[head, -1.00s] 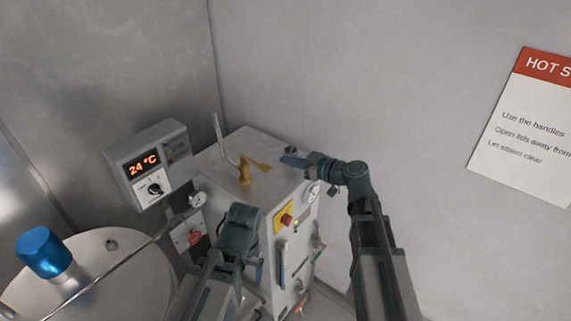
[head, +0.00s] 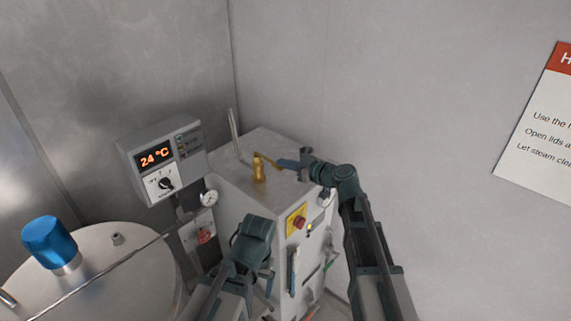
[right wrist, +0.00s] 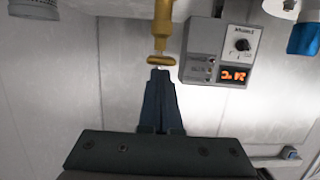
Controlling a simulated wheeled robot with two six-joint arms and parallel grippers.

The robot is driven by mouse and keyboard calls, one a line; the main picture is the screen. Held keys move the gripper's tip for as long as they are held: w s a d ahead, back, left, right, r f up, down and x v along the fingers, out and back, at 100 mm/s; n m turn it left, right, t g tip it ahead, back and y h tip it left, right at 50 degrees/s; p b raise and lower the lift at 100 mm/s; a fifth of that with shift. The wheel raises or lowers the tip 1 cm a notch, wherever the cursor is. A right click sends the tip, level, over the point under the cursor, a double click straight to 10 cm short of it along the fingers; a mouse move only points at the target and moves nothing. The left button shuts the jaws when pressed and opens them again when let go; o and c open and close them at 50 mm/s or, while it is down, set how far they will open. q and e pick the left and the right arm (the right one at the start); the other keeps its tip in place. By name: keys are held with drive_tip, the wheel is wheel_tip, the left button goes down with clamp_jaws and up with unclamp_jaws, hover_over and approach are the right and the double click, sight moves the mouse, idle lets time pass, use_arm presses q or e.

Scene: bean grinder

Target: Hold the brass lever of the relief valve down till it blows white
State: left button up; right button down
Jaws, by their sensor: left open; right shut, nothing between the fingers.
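The relief valve (head: 258,170) is a brass post on top of the pale grey machine. Its brass lever (head: 267,158) sticks out to the right; no white jet shows. My right gripper (head: 284,163) is shut and empty, its tips at the lever's free end. In the right wrist view the closed fingers (right wrist: 160,74) point at the brass end bar of the lever (right wrist: 161,61), very close; I cannot tell if they touch. My left gripper (head: 262,275) is low in front of the machine, away from the valve; its fingers are mostly hidden.
A round steel lid (head: 120,262) with a blue cap (head: 49,243) is at lower left. A thin upright pipe (head: 234,132) stands behind the valve. Walls close in behind.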

wheel_tip(320, 180, down, 4)
drive_tip(key=b, duration=0.4)
drive_tip(key=shift+d+f, duration=0.1)
drive_tip(key=shift+f, duration=0.1)
use_arm(q)
wheel_tip(320, 180, down, 4)
drive_tip(key=shift+r, duration=0.25)
use_arm(e)
drive_tip(key=shift+s+r, duration=0.1)
drive_tip(key=shift+r, duration=0.3)
idle(2.1)
